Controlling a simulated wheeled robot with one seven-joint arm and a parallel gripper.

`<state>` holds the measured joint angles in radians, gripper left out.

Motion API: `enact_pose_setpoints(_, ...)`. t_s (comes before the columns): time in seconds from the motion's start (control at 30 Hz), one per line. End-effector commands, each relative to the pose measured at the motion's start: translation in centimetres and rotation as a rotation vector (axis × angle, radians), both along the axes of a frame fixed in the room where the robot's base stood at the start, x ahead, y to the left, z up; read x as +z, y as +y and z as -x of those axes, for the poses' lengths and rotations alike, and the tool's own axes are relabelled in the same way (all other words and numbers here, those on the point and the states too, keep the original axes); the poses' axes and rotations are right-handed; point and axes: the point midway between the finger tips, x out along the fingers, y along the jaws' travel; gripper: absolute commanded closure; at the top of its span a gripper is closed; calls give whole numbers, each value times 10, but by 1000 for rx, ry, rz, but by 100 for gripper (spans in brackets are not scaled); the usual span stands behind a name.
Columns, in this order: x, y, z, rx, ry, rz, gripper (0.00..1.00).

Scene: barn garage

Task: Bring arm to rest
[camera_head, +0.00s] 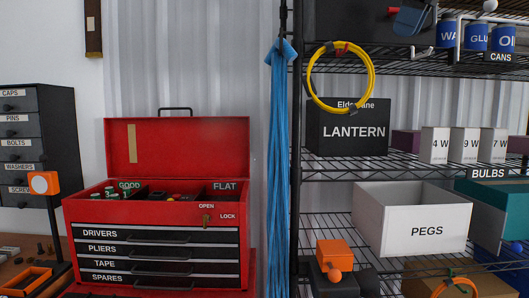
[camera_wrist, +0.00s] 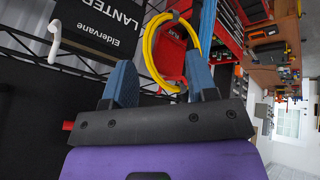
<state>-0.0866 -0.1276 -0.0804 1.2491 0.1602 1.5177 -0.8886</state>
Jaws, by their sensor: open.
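My gripper (camera_wrist: 160,72) shows in the wrist view with its two blue fingers spread apart. It is open, and nothing is clamped between the fingers. A yellow coil (camera_wrist: 151,48) appears beyond and between the fingers. In the head view the coil (camera_head: 371,75) hangs in front of the black lantern box (camera_head: 350,146). The lantern box (camera_wrist: 100,28) also shows at the upper left of the wrist view. A dark blue piece (camera_head: 410,20) at the top of the head view may be part of my gripper; I cannot tell.
Wire shelves (camera_head: 340,172) fill the right side, holding a white pegs bin (camera_head: 385,210), bulb boxes and cans. White hooks (camera_head: 424,52) stick out from the shelf. Blue cords (camera_head: 277,170) hang beside it. An open red toolbox (camera_head: 175,147) stands at left.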

Motion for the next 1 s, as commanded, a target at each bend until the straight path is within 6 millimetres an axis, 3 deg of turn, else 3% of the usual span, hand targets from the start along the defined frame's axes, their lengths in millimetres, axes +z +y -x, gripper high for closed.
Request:
enact_pose_setpoints(0.37,-128,-14,83,-373,71,-130,48)
enact_pose_setpoints(0.8,-313,-22,192,-758,111,-241,48)
enact_pose_setpoints(1.0,-359,-24,218,-842,115,-264,48)
